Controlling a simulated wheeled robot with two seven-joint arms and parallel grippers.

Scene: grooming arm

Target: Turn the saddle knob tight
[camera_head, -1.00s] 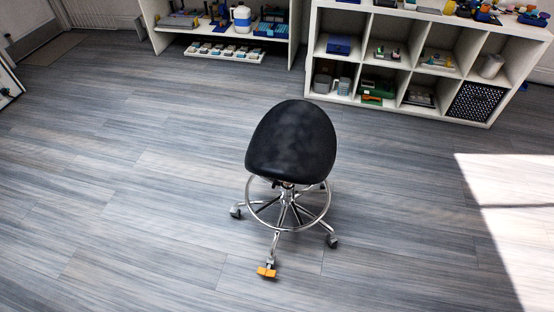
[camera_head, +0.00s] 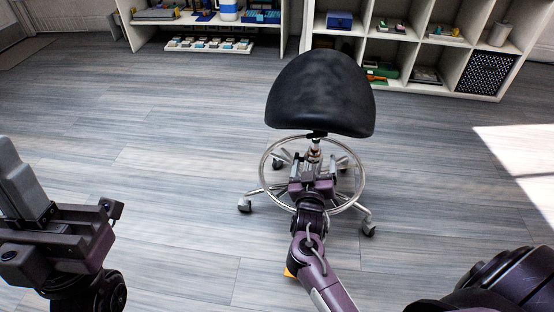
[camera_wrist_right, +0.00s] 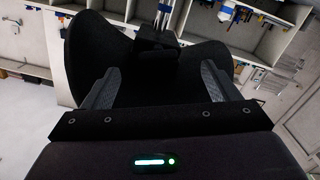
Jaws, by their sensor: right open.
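The stool's black saddle seat (camera_head: 322,92) stands in the middle of the head view, on a chrome post with a foot ring (camera_head: 268,180) and casters. My right gripper (camera_head: 313,178) is below the seat, in front of the post. In the right wrist view its two grey fingers are open (camera_wrist_right: 160,70), with the dark underside of the saddle (camera_wrist_right: 90,45) beyond them. A dark blocky part (camera_wrist_right: 156,42) by the post lies beyond the gap between the fingers; I cannot tell whether it is the knob. My left gripper (camera_head: 25,185) is at the left edge, away from the stool.
White shelves (camera_head: 400,55) with boxes and small items stand at the back. The grey floor around the stool is clear. Bright sunlight lies at the right.

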